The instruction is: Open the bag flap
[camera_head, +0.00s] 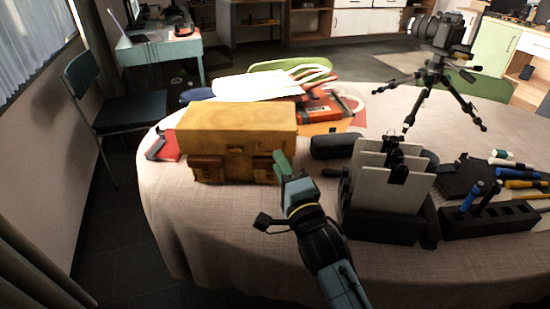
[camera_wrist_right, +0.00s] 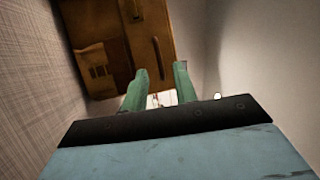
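A tan-yellow bag (camera_head: 237,120) stands on the table near its left end. Its flap (camera_head: 238,138) lies closed over the top and upper front. A small clasp (camera_head: 236,150) sits at the middle of the flap's front edge, with darker pockets below. My right gripper (camera_head: 281,162) is at the bag's front right corner, its green fingers pointing at the bag. In the right wrist view the fingers (camera_wrist_right: 160,85) are apart with nothing between them, and the bag (camera_wrist_right: 120,45) is beyond them. I cannot tell whether a finger touches it. My left gripper is not in view.
On the round table (camera_head: 225,220), a black holder with white cards (camera_head: 385,190) stands right of my right arm. A dark case (camera_head: 333,145) lies right of the bag. Books and papers (camera_head: 265,87) lie behind it. A camera tripod (camera_head: 435,75) stands at the back right.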

